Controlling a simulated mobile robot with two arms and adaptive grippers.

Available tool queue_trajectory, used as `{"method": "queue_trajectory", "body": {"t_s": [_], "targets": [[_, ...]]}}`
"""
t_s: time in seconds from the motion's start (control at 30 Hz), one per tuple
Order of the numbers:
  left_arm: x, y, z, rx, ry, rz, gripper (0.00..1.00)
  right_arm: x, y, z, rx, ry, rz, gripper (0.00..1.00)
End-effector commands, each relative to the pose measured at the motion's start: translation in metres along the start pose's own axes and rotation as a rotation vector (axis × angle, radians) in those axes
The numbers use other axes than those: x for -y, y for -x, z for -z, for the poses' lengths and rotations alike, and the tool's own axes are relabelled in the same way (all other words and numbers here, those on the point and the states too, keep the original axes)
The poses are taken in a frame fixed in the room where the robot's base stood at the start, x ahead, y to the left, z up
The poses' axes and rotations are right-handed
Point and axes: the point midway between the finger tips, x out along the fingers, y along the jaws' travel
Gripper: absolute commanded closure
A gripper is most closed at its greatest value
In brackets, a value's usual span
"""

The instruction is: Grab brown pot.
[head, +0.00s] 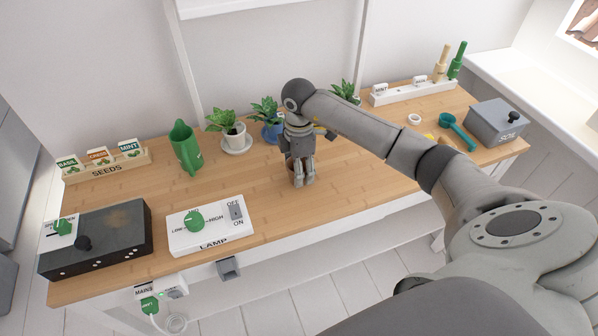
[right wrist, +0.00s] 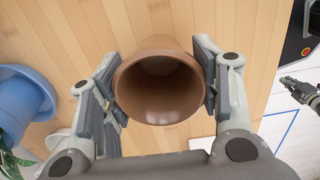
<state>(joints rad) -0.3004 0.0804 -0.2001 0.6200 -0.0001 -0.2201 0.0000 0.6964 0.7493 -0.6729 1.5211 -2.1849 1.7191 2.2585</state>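The brown pot (right wrist: 160,88) shows in the right wrist view with its round, empty mouth facing the camera. My right gripper (right wrist: 160,70) has one finger on each side of it. The pads meet the pot's sides with no clear gap. In the head view my right gripper (head: 302,178) points down at the middle of the desk, and its fingers hide most of the pot (head: 291,167). My left gripper (right wrist: 290,84) shows small at the right edge of the right wrist view, away from the pot; its fingers are too small to judge.
Behind the gripper are a blue pot (head: 271,133) with a plant and a white pot (head: 234,136) on a saucer. A green watering can (head: 186,148) stands left. The lamp box (head: 211,238) lies front left. A grey box (head: 497,122) stands right. Desk left of the gripper is clear.

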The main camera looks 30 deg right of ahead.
Motion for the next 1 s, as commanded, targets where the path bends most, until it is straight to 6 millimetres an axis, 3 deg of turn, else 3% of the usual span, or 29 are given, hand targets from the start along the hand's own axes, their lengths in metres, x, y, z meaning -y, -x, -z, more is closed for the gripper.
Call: {"method": "queue_trajectory", "body": {"t_s": [0.17, 0.57, 0.73, 0.87, 1.0], "targets": [[0.0, 0.0, 0.0, 0.0, 0.0, 0.0, 1.0, 0.0, 0.001, 0.0, 0.0, 0.0, -0.001, 0.69], [0.0, -0.001, 0.0, -0.001, 0.0, 0.0, 1.0, -0.001, 0.011, 0.0, 0.0, -0.001, -0.003, 0.7], [0.0, -0.003, 0.0, -0.001, 0.0, 0.0, 1.0, 0.001, 0.035, 0.001, -0.001, 0.003, -0.004, 0.7], [0.0, -0.005, 0.0, -0.001, 0.0, 0.0, 1.0, 0.02, 0.056, 0.004, 0.0, 0.005, -0.005, 0.7], [0.0, -0.009, 0.0, -0.001, 0.0, 0.0, 1.0, 0.048, 0.089, 0.009, 0.0, 0.006, -0.007, 0.7]]}}
